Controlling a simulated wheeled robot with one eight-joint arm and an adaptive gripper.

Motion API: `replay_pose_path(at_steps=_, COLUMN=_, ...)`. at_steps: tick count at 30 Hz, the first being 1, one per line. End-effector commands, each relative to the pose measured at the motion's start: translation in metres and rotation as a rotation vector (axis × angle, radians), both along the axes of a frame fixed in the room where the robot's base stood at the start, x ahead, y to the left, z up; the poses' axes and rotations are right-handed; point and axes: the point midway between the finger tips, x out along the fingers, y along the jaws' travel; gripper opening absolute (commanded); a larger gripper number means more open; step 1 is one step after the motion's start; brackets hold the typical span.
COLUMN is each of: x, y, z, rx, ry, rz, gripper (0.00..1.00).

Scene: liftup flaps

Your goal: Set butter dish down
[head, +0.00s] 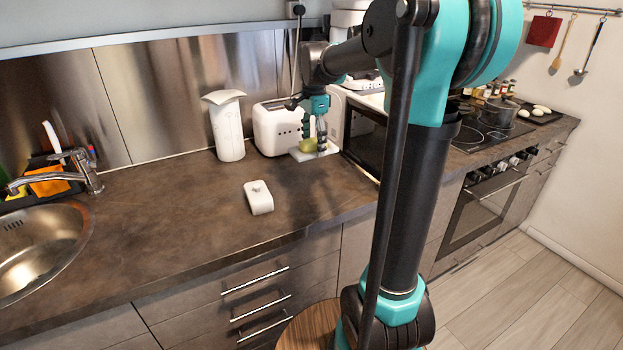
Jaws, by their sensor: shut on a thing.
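My gripper (321,139) points down at the back of the counter, in front of the white toaster and left of the dark-fronted oven. It is shut at a shallow white dish (303,156), which looks like the butter dish's base. A yellow-green lump (307,145) shows beside the fingers, on or just behind the dish. The fingertips are small here and their exact contact is hard to see. I cannot tell whether the dish touches the counter. A white box-shaped cover with a small knob (259,198) stands apart on the counter, nearer and to the left.
The brown counter (180,210) is clear around the cover. The toaster (275,128) and a white pitcher-like vessel (228,130) stand along the back wall. The dark-fronted oven (365,135) is close on the gripper's right. A sink (40,245) lies at the left.

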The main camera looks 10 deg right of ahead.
Motion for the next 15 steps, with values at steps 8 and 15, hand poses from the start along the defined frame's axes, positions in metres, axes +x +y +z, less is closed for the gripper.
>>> replay_pose_path(at_steps=8, x=0.0, y=0.0, z=-0.064, rx=0.0, ry=0.0, rz=0.0, gripper=0.17)
replay_pose_path(at_steps=15, x=0.0, y=0.0, z=-0.088, rx=0.0, ry=0.0, rz=0.0, gripper=0.17)
